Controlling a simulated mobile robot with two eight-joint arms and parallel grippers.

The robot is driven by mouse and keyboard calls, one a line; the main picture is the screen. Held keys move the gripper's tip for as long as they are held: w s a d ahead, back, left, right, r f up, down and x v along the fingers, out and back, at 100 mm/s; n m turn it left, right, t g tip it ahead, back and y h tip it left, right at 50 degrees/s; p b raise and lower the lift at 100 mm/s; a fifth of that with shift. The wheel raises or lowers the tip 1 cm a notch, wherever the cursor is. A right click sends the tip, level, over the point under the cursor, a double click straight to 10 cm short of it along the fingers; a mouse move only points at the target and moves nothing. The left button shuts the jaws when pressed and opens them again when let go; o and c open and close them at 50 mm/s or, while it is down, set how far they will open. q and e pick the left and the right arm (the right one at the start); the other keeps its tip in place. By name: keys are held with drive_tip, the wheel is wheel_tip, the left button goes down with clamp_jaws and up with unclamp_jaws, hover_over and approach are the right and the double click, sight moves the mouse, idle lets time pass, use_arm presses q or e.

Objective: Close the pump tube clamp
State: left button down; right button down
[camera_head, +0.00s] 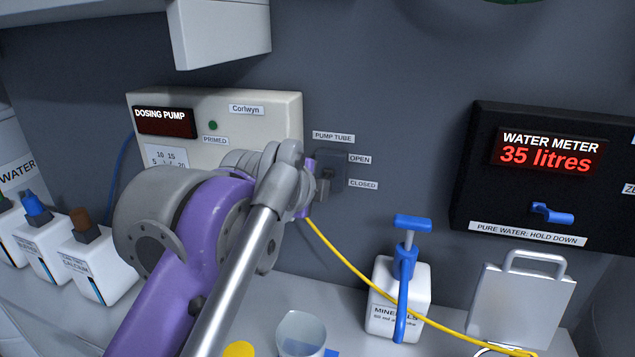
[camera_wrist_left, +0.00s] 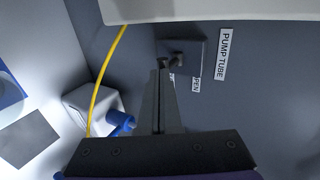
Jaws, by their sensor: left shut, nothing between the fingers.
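The pump tube clamp (camera_head: 330,168) is a dark plate with a small dark lever on the wall, beside the OPEN and CLOSED labels. My left arm hides part of it in the head view. In the left wrist view the clamp (camera_wrist_left: 186,55) is near the top, and its lever is just past my fingertips. I cannot tell the lever's exact position. My left gripper (camera_wrist_left: 163,72) is shut and empty, with its tips at or very near the lever; touch is unclear. It also shows in the head view (camera_head: 322,188). My right gripper is out of view.
The dosing pump (camera_head: 285,105) is left of the clamp. A yellow tube (camera_head: 345,262) runs down right past a white minerals container (camera_head: 415,285) with a blue pump head. A clear beaker (camera_head: 301,330) stands on the counter. The black water meter (camera_head: 480,150) is at right.

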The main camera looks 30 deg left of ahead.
use_arm(q)
drive_tip(key=shift+f+t+p, duration=0.35)
drive_tip(key=shift+f+t, duration=0.25)
drive_tip(key=shift+f, duration=0.35)
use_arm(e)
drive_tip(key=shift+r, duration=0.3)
use_arm(q)
drive_tip(key=shift+r, duration=0.15)
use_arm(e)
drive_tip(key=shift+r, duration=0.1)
use_arm(q)
drive_tip(key=shift+r+p, duration=0.65)
drive_tip(key=shift+p, duration=0.3)
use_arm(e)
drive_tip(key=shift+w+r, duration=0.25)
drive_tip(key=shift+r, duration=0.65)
